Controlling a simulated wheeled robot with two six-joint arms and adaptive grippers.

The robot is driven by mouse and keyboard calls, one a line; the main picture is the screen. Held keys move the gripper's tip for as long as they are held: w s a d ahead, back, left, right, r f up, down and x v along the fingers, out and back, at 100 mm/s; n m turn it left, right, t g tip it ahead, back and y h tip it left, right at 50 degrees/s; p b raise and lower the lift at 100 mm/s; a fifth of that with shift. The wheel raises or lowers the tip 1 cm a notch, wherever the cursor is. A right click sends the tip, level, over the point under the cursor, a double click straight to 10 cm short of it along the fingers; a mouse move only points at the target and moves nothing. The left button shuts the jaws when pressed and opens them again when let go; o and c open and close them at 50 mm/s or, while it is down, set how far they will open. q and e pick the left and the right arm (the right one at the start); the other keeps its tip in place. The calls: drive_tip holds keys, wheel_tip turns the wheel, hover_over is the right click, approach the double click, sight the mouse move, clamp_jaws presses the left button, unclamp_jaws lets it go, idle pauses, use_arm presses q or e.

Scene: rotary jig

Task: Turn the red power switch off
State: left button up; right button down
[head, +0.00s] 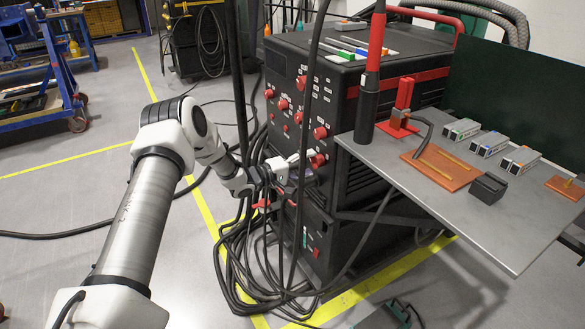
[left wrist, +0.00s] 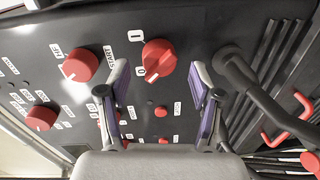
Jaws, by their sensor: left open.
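The red power switch (head: 318,160) appears to be the large round red knob on the front panel of the black machine (head: 345,190). In the left wrist view this red knob (left wrist: 159,58) has white labels at its left, and a pale mark on its lower left side points toward the lower label. My left gripper (head: 292,168) is at the panel, just left of the knob in the head view. In the left wrist view my left gripper (left wrist: 158,82) is open, with one purple-lined finger on each side of the knob. Neither finger visibly touches it. My right gripper is not in view.
Other red knobs (left wrist: 80,65) sit left of the switch. A thick black cable (left wrist: 262,98) plugs in at its right. Black cables hang before the machine. A grey side table (head: 455,205) with boxes and an orange board (head: 440,168) juts out right.

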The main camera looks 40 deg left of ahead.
use_arm(q)
drive_tip(key=v, duration=1)
